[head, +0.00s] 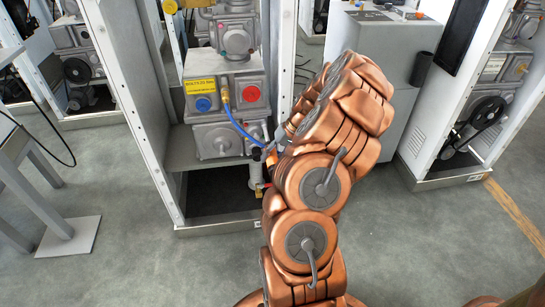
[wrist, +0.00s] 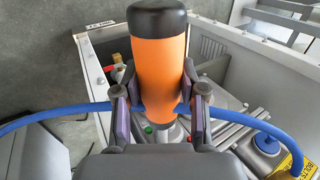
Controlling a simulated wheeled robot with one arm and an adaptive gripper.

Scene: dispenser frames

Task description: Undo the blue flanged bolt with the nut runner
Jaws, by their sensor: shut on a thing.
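The blue flanged bolt (head: 204,104) is a round blue cap on the front of a grey metal block inside the open dispenser frame. In the wrist view a round blue part (wrist: 267,143) near the yellow label appears to be the same bolt. My gripper (wrist: 158,108) is shut on the nut runner (wrist: 157,60), an orange cylinder with a black end cap. In the head view my gripper (head: 268,150) is right of and below the bolt, clear of it. My arm hides most of the nut runner there. Its working end is hidden in the wrist view.
A blue hose (head: 240,128) runs from a brass fitting towards my gripper and crosses behind the jaws in the wrist view. White cabinet panels (head: 122,75) flank the opening.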

